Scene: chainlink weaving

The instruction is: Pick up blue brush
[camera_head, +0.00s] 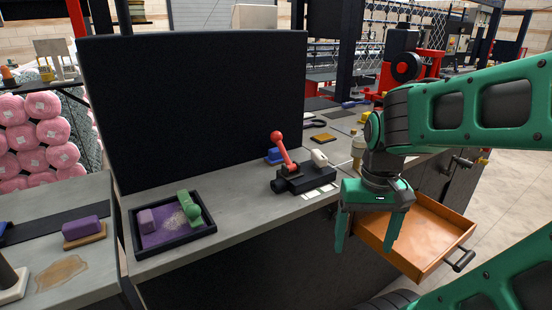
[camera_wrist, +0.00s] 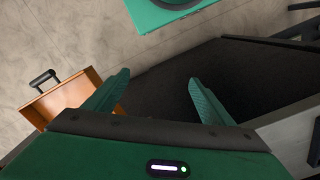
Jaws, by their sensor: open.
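A small blue block-shaped item (camera_head: 273,156), possibly the blue brush, lies on the counter behind the red-handled lever device, partly hidden by it. Another blue item (camera_head: 350,104) lies farther back on the counter; it is too small to identify. My gripper (camera_head: 366,246) is open and empty, pointing down in front of the counter and over the open orange drawer (camera_head: 440,222), well to the right of the first blue item. In the wrist view the gripper's fingers (camera_wrist: 159,80) are apart with nothing between them, and no blue brush shows there.
A dark tray (camera_head: 140,250) holds purple and green items. A purple block on a wooden base (camera_head: 83,230) lies at left. A tall black panel (camera_head: 195,110) stands behind. The drawer juts out below my gripper.

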